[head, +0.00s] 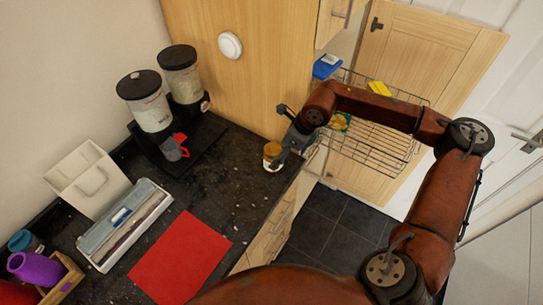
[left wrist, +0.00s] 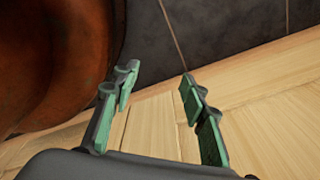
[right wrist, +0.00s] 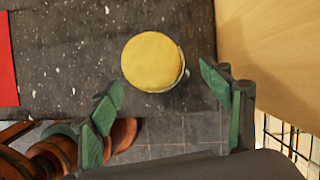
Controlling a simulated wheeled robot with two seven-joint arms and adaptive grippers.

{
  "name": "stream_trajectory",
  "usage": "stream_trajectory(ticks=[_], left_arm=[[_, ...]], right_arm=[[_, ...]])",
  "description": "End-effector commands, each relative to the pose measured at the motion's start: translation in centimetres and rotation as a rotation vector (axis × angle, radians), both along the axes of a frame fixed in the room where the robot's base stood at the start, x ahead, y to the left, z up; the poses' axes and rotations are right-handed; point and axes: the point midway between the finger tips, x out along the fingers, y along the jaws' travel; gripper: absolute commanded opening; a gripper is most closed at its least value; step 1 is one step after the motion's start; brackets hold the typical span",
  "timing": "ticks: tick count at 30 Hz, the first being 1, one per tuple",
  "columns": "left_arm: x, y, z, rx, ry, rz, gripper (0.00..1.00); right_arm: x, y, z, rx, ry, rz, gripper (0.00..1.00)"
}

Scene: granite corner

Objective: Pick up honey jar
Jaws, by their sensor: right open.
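The honey jar (head: 272,156) has a yellow lid and stands upright on the dark granite counter near its front edge. In the right wrist view its round yellow lid (right wrist: 152,61) shows from above, just ahead of the fingertips. My right gripper (head: 285,150) is beside the jar in the head view, open and empty; its spread fingers (right wrist: 162,90) have the jar just beyond the gap between them. My left gripper (left wrist: 158,84) is open and empty, above pale wood and dark floor tiles. It does not show in the head view.
Two black-lidded dispensers (head: 146,100) stand on a black base at the back, with a grey and red cup (head: 174,148) in front. A red mat (head: 181,257) lies on the counter. A wire basket (head: 370,145) stands off the counter's right end. Granite left of the jar is clear.

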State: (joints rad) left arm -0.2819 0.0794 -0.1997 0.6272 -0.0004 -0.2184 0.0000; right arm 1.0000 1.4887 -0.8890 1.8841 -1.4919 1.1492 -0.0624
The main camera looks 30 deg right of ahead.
Motion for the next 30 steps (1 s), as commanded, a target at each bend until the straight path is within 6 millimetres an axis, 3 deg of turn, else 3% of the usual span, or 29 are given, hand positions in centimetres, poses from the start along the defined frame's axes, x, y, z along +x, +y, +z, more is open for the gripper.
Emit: stream_trajectory(ticks=[4,9,13,20,30], left_arm=[[-2.9,0.1,-0.1,0.002,0.034,0.008,0.40],[-4.2,0.2,-0.3,0.003,0.052,0.010,0.40],[-3.8,0.2,-0.4,0.004,0.047,0.009,0.40],[-1.3,0.1,-0.3,0.001,0.014,0.003,0.40],[-1.9,0.1,-0.4,0.002,0.022,0.004,0.40]], right_arm=[[0.4,0.5,-0.9,0.000,0.000,0.001,0.72],[1.4,1.6,-2.9,0.001,0.000,0.003,0.72],[1.9,1.9,-4.4,0.001,0.000,0.000,0.72],[2.0,1.9,-4.6,0.000,-0.001,0.000,0.72],[1.9,1.9,-4.6,0.001,-0.001,0.000,0.49]])
